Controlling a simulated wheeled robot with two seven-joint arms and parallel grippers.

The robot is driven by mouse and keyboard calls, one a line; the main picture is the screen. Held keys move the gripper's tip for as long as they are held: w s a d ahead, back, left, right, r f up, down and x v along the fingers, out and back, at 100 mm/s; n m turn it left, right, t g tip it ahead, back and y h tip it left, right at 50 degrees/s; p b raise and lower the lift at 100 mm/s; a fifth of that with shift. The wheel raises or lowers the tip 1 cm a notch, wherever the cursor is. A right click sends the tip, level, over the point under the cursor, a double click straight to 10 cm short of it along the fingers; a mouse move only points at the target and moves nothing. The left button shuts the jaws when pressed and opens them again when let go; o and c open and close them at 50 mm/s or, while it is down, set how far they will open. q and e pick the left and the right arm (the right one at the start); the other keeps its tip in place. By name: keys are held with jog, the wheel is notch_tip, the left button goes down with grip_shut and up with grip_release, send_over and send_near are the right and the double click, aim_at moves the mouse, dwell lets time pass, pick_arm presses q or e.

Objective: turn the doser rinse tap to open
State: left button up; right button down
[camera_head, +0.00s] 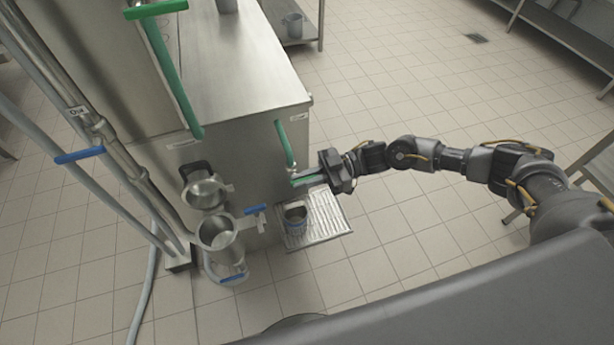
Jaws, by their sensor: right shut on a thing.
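My right gripper (318,173) reaches in from the right and is shut on a short green tap handle (306,181) at the front right corner of the steel machine (236,147). The fingers partly hide this handle, which lies roughly level. Just above it, a longer green handle (284,143) slants down the machine's front. I cannot read any label that tells which one is the doser rinse tap. My left gripper is not in view.
Below the gripper, a small metal cup (295,214) stands on a ribbed drip tray (327,225). Pipes with a blue lever (80,155) run down the left. The tiled floor (410,225) is open on the right.

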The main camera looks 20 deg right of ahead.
jog(key=h+p, duration=0.4)
jog(key=p, duration=0.2)
jog(key=a+r+h+p, duration=0.1)
jog(key=h+p, duration=0.4)
jog(key=p, duration=0.1)
jog(key=r+t+h+p, duration=0.1)
jog(key=h+p, duration=0.3)
jog(key=p, duration=0.3)
jog(key=shift+s+a+h, duration=0.15)
jog(key=shift+a+h, duration=0.25)
jog(key=shift+a+f+h+p, duration=0.15)
jog(key=shift+f+h+p, duration=0.05)
jog(key=shift+h+p, duration=0.85)
jog(key=shift+f+h+p, duration=0.15)
jog(key=shift+h+p, duration=0.4)
jog(key=shift+h, duration=0.1)
jog(key=shift+f, duration=0.1)
jog(key=c, duration=1.5)
grip_release()
